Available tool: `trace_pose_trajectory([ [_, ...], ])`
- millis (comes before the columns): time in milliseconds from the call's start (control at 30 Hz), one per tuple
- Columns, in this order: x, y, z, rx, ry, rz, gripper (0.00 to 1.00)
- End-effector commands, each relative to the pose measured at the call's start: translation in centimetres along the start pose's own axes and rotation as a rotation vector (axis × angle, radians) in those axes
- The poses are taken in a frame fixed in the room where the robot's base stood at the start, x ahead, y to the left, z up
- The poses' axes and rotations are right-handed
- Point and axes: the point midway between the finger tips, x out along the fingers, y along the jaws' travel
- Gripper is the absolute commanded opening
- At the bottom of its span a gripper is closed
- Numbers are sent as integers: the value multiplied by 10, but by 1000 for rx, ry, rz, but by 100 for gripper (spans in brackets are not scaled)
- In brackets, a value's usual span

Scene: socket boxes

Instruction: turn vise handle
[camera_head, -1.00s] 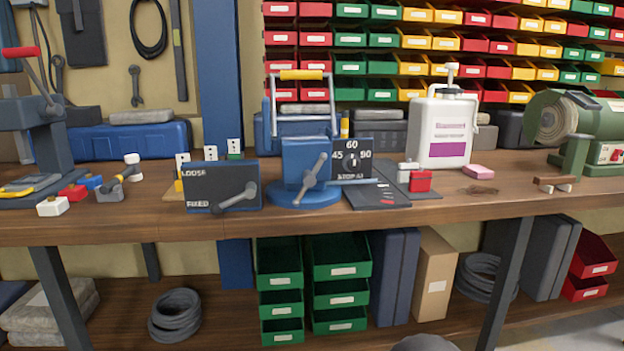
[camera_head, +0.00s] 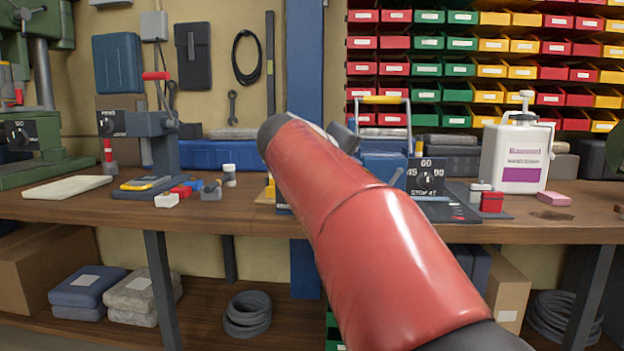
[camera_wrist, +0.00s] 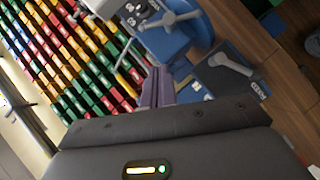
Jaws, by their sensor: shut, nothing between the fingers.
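The blue vise (camera_head: 378,166) stands on the bench, partly hidden behind my red arm in the head view. Its blue round base (camera_wrist: 168,42) and grey bar handle (camera_wrist: 172,18) show at the top of the wrist view.
A dial panel (camera_head: 427,177) stands right of the vise. A white jug (camera_head: 517,155) and red box (camera_head: 491,202) are farther right. Colored bins line the wall.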

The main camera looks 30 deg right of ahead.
Motion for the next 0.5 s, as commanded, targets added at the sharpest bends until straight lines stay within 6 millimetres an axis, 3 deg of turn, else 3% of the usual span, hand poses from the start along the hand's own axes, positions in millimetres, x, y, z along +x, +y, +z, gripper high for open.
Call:
trace_pose_trajectory([
  [267,28,10,-4,-2,-5,31,0],
  [500,79,12,-3,-2,-7,29,0],
])
